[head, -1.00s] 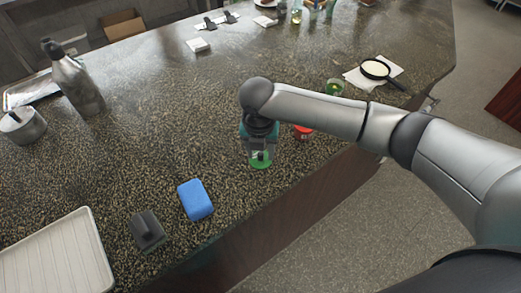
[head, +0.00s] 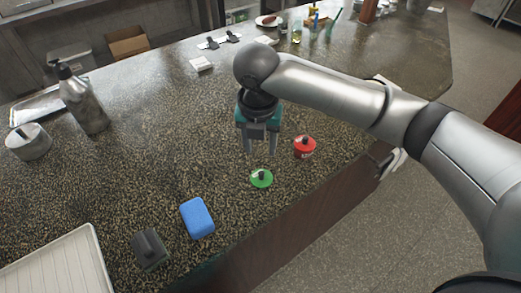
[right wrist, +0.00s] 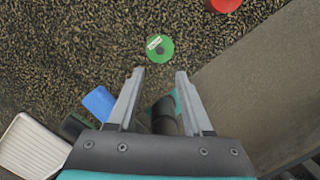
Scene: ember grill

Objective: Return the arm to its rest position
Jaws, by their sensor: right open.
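My right gripper (head: 260,153) is open and empty, raised above the speckled counter (head: 175,140). Its two grey fingers also show apart in the right wrist view (right wrist: 159,72). A green round object with a dark knob (head: 261,178) lies on the counter just in front of the fingers, apart from them. It also shows beyond the fingertips in the right wrist view (right wrist: 160,48). My right arm reaches in from the right across the counter and hides part of its far right side.
A red-topped round object (head: 304,146) stands right of the gripper. A blue sponge-like block (head: 197,218), a dark block with a handle (head: 150,249) and a white ribbed tray (head: 62,268) lie at front left. A bottle (head: 82,98) and metal pot (head: 28,142) stand at left.

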